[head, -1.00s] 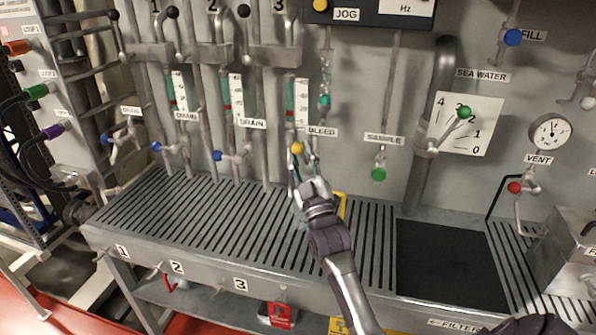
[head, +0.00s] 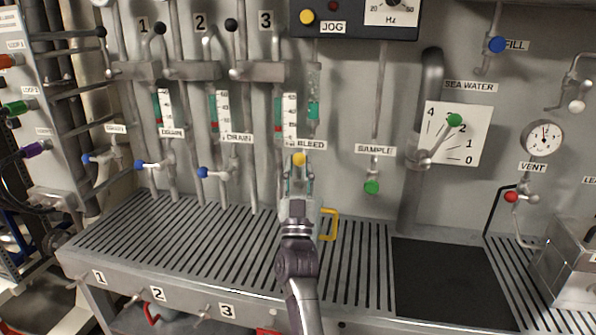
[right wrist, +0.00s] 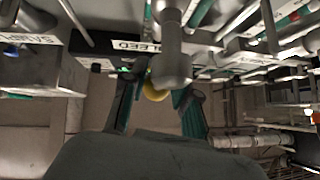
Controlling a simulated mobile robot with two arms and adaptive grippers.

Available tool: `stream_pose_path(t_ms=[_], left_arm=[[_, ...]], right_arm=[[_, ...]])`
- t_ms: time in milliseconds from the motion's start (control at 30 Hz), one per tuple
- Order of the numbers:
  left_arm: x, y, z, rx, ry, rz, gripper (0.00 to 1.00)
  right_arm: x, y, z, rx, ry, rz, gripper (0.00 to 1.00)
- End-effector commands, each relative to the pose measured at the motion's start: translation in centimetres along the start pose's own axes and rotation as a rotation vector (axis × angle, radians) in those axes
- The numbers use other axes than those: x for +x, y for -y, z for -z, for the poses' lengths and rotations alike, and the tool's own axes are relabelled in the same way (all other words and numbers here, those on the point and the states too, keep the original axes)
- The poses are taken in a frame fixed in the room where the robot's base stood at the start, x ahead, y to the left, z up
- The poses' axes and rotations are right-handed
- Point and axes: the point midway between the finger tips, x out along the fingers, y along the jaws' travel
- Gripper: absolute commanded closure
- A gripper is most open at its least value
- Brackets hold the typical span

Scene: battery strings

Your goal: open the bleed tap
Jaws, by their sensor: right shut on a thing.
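The bleed tap's yellow knob (head: 299,159) sits below the BLEED label (head: 311,146) on the back panel. It also shows in the right wrist view (right wrist: 156,92), partly hidden behind a grey pipe end. My right gripper (head: 299,172) reaches up from below, its fingers on either side of the yellow knob. In the right wrist view the fingers of this gripper (right wrist: 158,95) are shut on the knob. The tap's body is mostly hidden by the gripper. My left gripper is not in view.
A yellow-handled jug (head: 328,225) stands on the slatted grating (head: 190,240), partly behind my right arm. The green sample knob (head: 371,187) hangs to the right. Blue drain taps (head: 203,172) stand to the left. A black mat (head: 450,280) lies at the right.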

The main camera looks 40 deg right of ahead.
Motion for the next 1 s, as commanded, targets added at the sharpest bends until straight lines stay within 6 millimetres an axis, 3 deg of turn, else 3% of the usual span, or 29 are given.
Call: stream_pose_path(t_ms=[333, 367, 400, 767, 1000], left_arm=[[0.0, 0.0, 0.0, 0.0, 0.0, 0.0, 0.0], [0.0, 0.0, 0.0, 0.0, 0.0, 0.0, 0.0], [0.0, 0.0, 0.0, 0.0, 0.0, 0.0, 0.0], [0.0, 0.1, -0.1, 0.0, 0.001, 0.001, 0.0], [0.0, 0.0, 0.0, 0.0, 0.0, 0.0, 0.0]], right_arm=[[0.1, -0.1, 0.0, 0.002, -0.001, -0.003, 1.0], [0.1, -0.1, 0.0, 0.002, -0.001, -0.003, 0.68], [0.1, -0.1, 0.0, 0.002, -0.001, -0.003, 0.64], [0.4, -0.1, 0.4, 0.001, -0.002, -0.002, 0.64], [3.3, 0.0, 3.3, 0.004, -0.006, -0.005, 0.64]])
